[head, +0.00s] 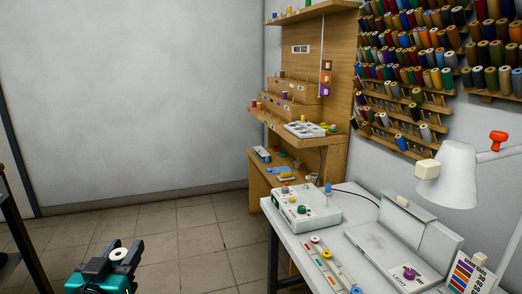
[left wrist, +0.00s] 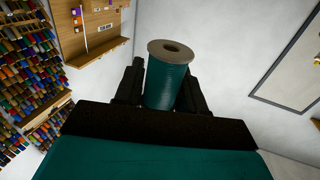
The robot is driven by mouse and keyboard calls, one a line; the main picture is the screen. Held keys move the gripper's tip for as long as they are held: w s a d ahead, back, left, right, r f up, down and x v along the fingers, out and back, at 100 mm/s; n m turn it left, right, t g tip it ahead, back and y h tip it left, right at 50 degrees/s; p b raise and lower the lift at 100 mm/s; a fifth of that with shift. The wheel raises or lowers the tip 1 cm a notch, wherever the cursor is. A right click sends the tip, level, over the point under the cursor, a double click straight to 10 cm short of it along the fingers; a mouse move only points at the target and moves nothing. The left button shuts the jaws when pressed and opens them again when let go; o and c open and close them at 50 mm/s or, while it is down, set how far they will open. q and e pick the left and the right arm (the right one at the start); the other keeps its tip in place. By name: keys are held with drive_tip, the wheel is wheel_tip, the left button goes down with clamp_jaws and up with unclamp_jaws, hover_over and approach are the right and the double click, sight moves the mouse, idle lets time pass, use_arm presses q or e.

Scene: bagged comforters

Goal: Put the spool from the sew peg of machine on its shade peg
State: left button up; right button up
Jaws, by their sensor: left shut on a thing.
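My left gripper (head: 112,262) is low at the left of the head view, over the floor and away from the furniture. It is shut on a teal spool (left wrist: 166,84) with a pale round end, which stands between the two dark fingers in the left wrist view. In the head view the spool's pale top (head: 119,254) shows. A white machine (head: 308,210) with coloured spools or knobs on it stands on the white table. A stepped wooden peg rack (head: 290,104) with a few spools is on the shelf behind. Which peg is the shade peg I cannot tell. My right gripper is not in view.
Wall racks (head: 408,92) at the right hold many coloured thread cones. The white table (head: 343,200) also carries a flat grey-white machine (head: 385,250), a lamp (head: 452,172), a colour card (head: 456,277) and a strip of spools (head: 325,262). The tiled floor (head: 190,245) between my gripper and the table is clear.

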use_arm(q)
drive_tip(key=s+d+f, duration=0.3)
drive_tip(key=s+d, duration=0.4)
drive_tip(key=shift+s+d+f+h, duration=0.15)
drive_tip(key=shift+s+d+h, duration=0.15)
drive_tip(key=shift+d, duration=0.1)
